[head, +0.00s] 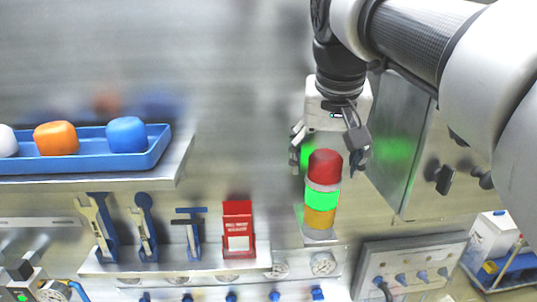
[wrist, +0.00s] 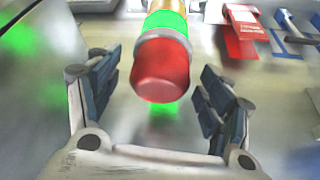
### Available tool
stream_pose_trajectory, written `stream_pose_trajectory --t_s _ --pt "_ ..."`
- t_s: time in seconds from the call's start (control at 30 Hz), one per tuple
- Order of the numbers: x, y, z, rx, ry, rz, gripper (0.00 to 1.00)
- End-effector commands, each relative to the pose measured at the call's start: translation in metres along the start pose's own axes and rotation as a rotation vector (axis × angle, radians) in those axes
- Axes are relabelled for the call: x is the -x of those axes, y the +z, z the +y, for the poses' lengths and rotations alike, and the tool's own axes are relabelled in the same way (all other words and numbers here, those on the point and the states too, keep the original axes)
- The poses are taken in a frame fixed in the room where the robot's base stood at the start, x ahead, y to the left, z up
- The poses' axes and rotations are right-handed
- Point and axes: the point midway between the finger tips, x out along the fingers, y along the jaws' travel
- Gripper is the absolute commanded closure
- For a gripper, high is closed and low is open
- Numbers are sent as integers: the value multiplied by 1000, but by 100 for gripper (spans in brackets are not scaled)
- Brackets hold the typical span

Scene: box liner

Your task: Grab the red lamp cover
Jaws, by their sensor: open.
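The red lamp cover (head: 325,165) is the domed top of an upright stack light in the head view. Below it are a lit green section (head: 322,199) and an amber section (head: 319,218). My gripper (head: 329,154) is open, with one finger on each side of the red cover. In the wrist view the red cover (wrist: 161,72) lies between and a little beyond the open fingers (wrist: 160,95). Clear gaps show on both sides, and neither finger appears to touch it.
A blue tray (head: 85,162) with orange and blue blocks stands on a shelf at left. A red holder (head: 238,228) and hanging tools are left of the lamp. A metal cabinet (head: 405,145) stands close on the right. A socket panel (head: 412,262) lies below right.

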Motion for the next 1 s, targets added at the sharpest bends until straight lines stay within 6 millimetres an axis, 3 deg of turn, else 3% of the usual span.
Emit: stream_pose_trajectory --t_s 0.07,0.77,1.0 --pt "0 0 0 0 0 0 27" --pt "1 0 0 0 0 1 74" --pt "1 0 0 0 0 1 75"
